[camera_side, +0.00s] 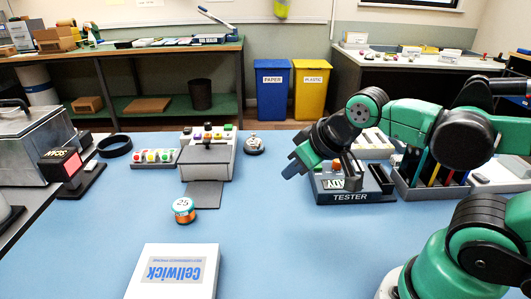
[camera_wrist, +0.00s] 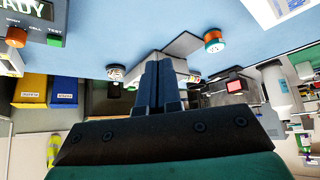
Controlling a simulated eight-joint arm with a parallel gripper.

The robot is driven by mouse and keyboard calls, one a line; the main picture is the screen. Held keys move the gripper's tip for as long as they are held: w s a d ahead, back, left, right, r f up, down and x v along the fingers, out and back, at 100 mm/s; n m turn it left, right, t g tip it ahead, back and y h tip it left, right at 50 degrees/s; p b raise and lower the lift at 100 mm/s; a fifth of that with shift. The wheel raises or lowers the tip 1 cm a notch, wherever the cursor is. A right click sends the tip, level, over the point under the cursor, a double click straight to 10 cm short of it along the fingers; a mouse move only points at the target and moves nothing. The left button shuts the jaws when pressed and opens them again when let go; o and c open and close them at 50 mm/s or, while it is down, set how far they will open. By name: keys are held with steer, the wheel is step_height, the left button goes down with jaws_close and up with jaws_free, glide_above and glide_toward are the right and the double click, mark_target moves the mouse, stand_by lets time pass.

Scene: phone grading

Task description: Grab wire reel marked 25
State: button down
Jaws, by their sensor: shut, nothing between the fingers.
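The wire reel marked 25 (camera_side: 184,210) stands upright on the blue table in the side view, with an orange band and a white top. In the wrist view, which looks upside down, the reel (camera_wrist: 214,42) is at the upper right, beyond and to the right of the fingers. My gripper (camera_side: 291,170) is shut and empty, near the left edge of the tester. Its two dark fingers (camera_wrist: 163,72) are together in the wrist view. The gripper is well to the right of the reel and apart from it.
The tester (camera_side: 350,190) is beside my gripper. The blue table (camera_side: 290,245) is clear between the reel and the tester.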

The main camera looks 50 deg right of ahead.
steer(key=shift+c, duration=0.2)
jaws_free()
stand_by(0.3)
steer(key=m+y, duration=0.6)
steer(key=m, duration=0.7)
glide_toward(176, 211)
steer(key=w+m+y, duration=0.1)
steer(key=m, duration=0.1)
steer(key=w+d+f+m+y, duration=0.1)
steer(key=m, duration=0.1)
steer(key=w+f+m+y, duration=0.1)
steer(key=w+m, duration=0.1)
steer(key=shift+d+m, duration=0.2)
steer(key=shift+m, duration=0.1)
steer(key=f+m, duration=0.1)
steer(key=f+m+y, duration=0.1)
steer(key=m, duration=0.1)
steer(key=a+f+m+y, duration=0.1)
steer(key=f, duration=0.1)
steer(key=shift+w+f, duration=0.1)
steer(key=shift+w, duration=0.2)
steer(key=shift+w+a+f+m+y, duration=0.1)
steer(key=shift+a+f+m+y, duration=0.1)
steer(key=shift+m+y, duration=0.15)
steer(key=shift+x, duration=2.6)
